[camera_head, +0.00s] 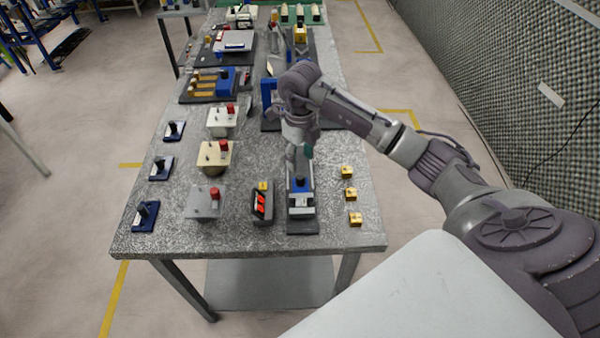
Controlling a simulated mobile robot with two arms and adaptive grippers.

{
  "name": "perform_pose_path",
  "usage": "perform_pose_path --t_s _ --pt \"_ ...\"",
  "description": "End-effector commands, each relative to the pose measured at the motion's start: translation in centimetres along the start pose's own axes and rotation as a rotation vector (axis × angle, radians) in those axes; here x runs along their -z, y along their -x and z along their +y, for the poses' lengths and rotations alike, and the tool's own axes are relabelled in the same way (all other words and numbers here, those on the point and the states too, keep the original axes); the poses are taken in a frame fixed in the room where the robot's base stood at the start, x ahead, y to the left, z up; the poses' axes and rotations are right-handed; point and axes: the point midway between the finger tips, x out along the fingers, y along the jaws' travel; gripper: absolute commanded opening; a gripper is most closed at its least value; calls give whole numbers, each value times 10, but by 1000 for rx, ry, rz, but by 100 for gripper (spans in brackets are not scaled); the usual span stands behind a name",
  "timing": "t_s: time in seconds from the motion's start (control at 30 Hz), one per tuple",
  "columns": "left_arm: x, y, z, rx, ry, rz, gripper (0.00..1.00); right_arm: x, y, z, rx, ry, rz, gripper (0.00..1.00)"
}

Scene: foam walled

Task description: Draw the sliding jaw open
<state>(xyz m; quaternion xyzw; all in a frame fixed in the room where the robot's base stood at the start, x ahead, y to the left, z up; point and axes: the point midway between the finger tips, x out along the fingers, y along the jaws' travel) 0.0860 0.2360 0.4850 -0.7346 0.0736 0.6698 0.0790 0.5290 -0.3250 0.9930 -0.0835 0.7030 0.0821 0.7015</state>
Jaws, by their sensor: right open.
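A vise-like fixture (302,213) stands near the front of the grey table, right of its middle. It has a dark base plate, a pale metal block at the front and a blue part (300,185) behind that. I cannot tell for sure which part is the sliding jaw. My right gripper (300,155) points down over the rear of this fixture, its arm coming in from the right. It is open. Its fingers and the rear of the fixture overlap, so I cannot tell whether they touch. My left gripper is not in view.
More fixtures (215,85) stand farther back.

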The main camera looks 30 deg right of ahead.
Motion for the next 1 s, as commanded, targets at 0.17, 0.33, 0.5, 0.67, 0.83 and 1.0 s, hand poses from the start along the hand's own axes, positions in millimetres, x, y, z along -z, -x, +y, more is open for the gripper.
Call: perform_pose_path --t_s 0.17,0.33,0.5,0.67,0.83,1.0 --pt "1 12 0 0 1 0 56 0 -36 2 -5 -1 3 51" --pt "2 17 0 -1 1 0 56 0 -62 1 -3 -1 1 51" --pt "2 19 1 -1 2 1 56 0 -74 1 -2 0 -1 51" --pt "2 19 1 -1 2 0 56 -1 -77 1 -1 1 -2 51" --pt "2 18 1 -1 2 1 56 -1 -76 1 -1 1 -2 46" --pt "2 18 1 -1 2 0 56 -1 -76 1 -1 1 -2 18"
